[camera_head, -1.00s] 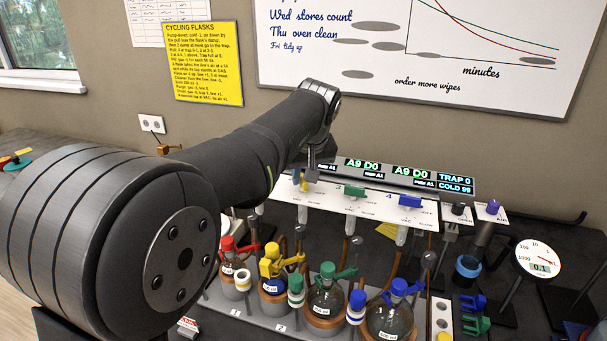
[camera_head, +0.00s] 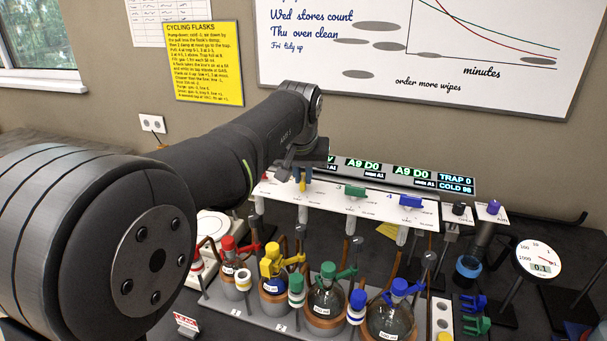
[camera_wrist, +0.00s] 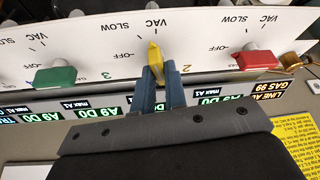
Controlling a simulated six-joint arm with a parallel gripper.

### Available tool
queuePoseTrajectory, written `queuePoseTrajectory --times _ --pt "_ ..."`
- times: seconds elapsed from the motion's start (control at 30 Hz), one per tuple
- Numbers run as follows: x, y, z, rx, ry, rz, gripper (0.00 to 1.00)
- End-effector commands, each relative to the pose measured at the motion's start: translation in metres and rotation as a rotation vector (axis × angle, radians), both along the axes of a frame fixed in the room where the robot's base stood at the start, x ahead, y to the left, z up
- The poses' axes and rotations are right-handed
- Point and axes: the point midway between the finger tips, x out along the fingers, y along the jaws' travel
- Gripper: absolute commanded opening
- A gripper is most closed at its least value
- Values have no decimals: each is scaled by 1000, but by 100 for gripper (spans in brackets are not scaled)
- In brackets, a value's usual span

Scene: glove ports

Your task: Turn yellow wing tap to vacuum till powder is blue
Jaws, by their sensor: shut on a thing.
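The yellow wing tap (camera_wrist: 155,58) is on the white panel by number 2. In the wrist view its narrow end points up toward the VAC mark. My gripper (camera_wrist: 160,80) is shut on it, one blue-grey finger on each side. In the head view the gripper (camera_head: 302,182) and the tap's yellow edge (camera_head: 302,187) show small at the panel's left. The yellow-capped flask (camera_head: 273,288) stands below in the rack, with a yellow clamp on it.
The green tap (camera_wrist: 55,78) and red tap (camera_wrist: 257,60) flank the yellow one, both turned crosswise. The blue tap (camera_head: 410,201) is further right. A display (camera_head: 400,172) runs behind the panel. Flasks and brown tubes crowd the front; a round gauge (camera_head: 538,258) reads 0.1.

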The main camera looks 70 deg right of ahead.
Motion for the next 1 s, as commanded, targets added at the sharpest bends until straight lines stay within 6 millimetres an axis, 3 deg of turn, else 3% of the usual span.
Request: queuePoseTrajectory --times 0.4,0.97,1.0 --pt "2 0 1 -1 -1 -210 0" --pt "2 0 1 -1 0 -246 0" --pt "2 0 1 -1 0 -246 18"
